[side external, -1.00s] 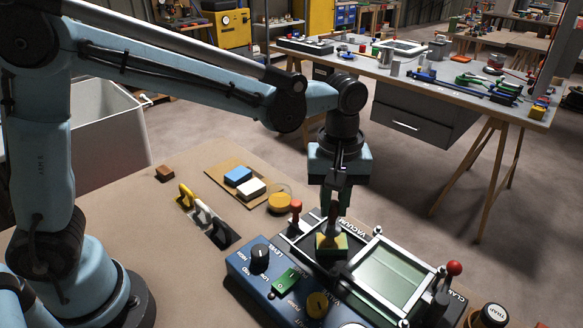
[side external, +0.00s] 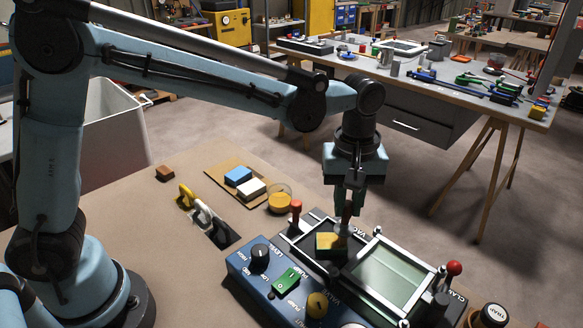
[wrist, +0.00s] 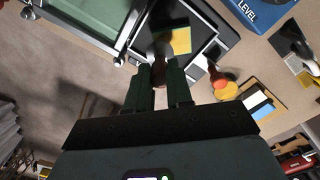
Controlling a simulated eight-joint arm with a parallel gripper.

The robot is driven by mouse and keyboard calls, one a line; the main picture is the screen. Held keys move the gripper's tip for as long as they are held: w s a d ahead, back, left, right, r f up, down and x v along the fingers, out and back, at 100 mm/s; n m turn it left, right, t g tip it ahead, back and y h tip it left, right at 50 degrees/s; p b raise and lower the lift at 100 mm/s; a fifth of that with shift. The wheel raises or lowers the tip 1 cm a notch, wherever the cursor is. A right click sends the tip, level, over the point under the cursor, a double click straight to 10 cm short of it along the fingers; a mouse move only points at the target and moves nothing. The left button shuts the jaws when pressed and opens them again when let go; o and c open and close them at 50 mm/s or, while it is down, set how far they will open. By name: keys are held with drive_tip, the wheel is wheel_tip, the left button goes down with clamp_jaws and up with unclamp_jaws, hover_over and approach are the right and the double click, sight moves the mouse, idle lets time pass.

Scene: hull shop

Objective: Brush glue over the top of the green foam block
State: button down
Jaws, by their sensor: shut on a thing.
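The green foam block (side external: 328,252) sits in the left frame of the blue vacuum machine, with yellow over part of its top. In the wrist view the block (wrist: 181,40) shows a yellow part and a dark green part. My gripper (side external: 350,203) is shut on a brush (side external: 345,223) with a brown handle, which also shows in the wrist view (wrist: 158,75). The brush points down at the right part of the block's top; whether its bristles touch cannot be told. A round pot of yellow glue (side external: 280,202) stands behind and left of the machine.
The blue machine (side external: 247,279) carries knobs, a green switch, metal frames and a red-knobbed lever (side external: 454,268). A second red knob (side external: 295,206) stands close left of the brush. Blue and white blocks (side external: 245,181) lie on a board.

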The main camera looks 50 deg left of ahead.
drive_tip(key=shift+s+a, duration=0.5)
drive_tip(key=shift+s+a, duration=0.5)
drive_tip(key=shift+a, duration=0.1)
drive_tip(key=shift+s+a, duration=0.4)
drive_tip(key=shift+s, duration=0.05)
drive_tip(key=shift+d, duration=0.1)
drive_tip(key=shift+w+d, duration=0.45)
drive_tip(key=shift+w, duration=0.05)
